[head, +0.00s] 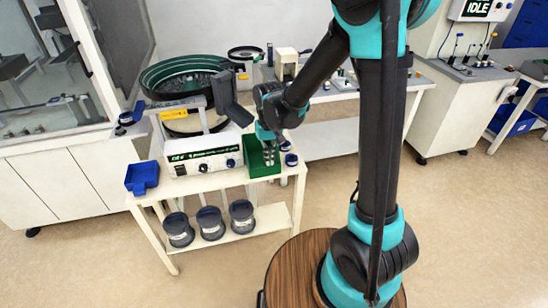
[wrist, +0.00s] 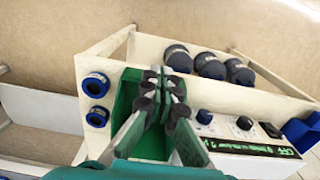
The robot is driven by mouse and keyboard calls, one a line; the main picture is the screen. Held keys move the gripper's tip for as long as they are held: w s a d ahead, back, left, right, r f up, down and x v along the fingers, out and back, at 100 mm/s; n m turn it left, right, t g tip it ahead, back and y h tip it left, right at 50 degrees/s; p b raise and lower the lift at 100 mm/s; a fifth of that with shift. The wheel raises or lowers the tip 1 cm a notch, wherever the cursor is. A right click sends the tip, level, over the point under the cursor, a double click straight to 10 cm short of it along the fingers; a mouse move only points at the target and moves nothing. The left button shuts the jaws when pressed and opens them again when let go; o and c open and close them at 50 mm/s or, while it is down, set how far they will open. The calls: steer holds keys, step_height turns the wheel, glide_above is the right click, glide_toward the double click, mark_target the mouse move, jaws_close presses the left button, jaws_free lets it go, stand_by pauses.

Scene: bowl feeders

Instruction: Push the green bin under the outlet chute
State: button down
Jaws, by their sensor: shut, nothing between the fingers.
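The green bin (head: 254,170) stands on the cream bench, just right of the feeder's control box (head: 202,161). It also shows in the wrist view (wrist: 127,92). A dark grey chute (head: 230,101) slants down from the green-rimmed bowl (head: 165,73), up and left of the bin. My gripper (head: 270,165) points down at the bin and is shut with nothing held. In the wrist view the fingertips (wrist: 155,72) overlap the bin's interior near its far wall. I cannot tell whether they touch it. The fingers and arm hide part of the bin.
Blue-topped round pieces (wrist: 97,100) stand right beside the bin. A blue bin (head: 142,177) sits at the bench's left corner. Several dark lidded jars (head: 210,221) stand on the lower shelf (head: 260,218). A white table (head: 330,92) stands behind.

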mark_target(267, 168)
steer(key=w+f, duration=0.1)
steer(key=f, duration=0.4)
steer(key=w+f, duration=0.1)
steer(key=f, duration=0.2)
steer(key=shift+w+a+f, duration=0.3)
steer(key=shift+w+a, duration=0.05)
steer(key=shift+a, duration=0.05)
steer(key=shift+w+a, duration=0.2)
steer(key=shift+w, duration=0.35)
steer(key=shift+w, duration=0.1)
steer(key=w, duration=0.2)
steer(key=w+a, duration=0.1)
steer(key=w, duration=0.2)
steer(key=w+a, duration=0.1)
steer(key=w, duration=0.2)
steer(key=shift+w+a, duration=0.1)
steer(key=shift+a, duration=0.1)
